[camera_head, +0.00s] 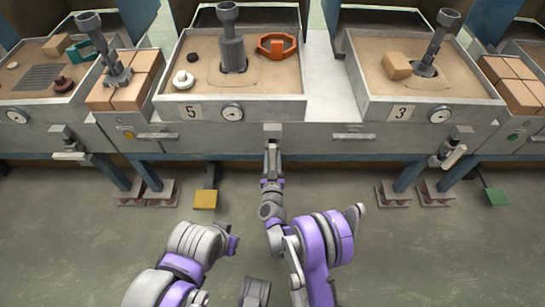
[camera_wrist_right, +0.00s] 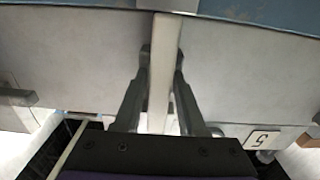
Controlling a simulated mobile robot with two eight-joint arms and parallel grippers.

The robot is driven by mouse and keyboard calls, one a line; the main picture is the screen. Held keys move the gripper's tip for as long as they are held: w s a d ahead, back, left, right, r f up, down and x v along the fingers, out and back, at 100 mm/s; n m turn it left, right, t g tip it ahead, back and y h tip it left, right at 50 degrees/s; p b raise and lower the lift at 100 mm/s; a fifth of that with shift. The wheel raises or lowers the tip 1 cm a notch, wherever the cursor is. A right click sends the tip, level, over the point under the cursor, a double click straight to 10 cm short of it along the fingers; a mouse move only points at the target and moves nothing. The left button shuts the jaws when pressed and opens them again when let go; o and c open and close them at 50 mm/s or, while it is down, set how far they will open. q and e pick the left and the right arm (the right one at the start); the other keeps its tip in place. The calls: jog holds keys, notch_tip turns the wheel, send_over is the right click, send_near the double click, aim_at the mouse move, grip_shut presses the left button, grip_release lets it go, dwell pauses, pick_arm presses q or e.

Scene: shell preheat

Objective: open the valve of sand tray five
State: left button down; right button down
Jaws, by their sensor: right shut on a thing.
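Sand tray five (camera_head: 170,107) stands left of centre in the head view, with a "5" plate (camera_head: 191,112) and a round gauge (camera_head: 232,113) on its front. Its valve (camera_head: 272,130) is a grey block on the bench front, below the tray's right end. My right gripper (camera_head: 272,148) is at this valve. In the wrist view, its two fingers (camera_wrist_right: 162,75) are shut on the pale bar of the valve handle (camera_wrist_right: 164,50). The "5" plate also shows in the wrist view (camera_wrist_right: 263,140). My left arm is low in the head view; its gripper does not show.
Tray three (camera_head: 375,108) stands to the right, with a pale valve handle (camera_head: 453,157) below it. Another pale valve handle (camera_head: 70,156) is at the left. A yellow pedal (camera_head: 205,199) and a green pedal (camera_head: 496,196) are near the floor. The floor before the bench is clear.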

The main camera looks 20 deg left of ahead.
dwell(0.4)
jog(key=c, duration=0.6)
grip_release()
jog(key=shift+c, duration=0.2)
jog(key=b+v, duration=0.3)
jog(key=v, duration=0.7)
jog(key=shift+s, duration=0.4)
jog(key=shift+d, duration=0.1)
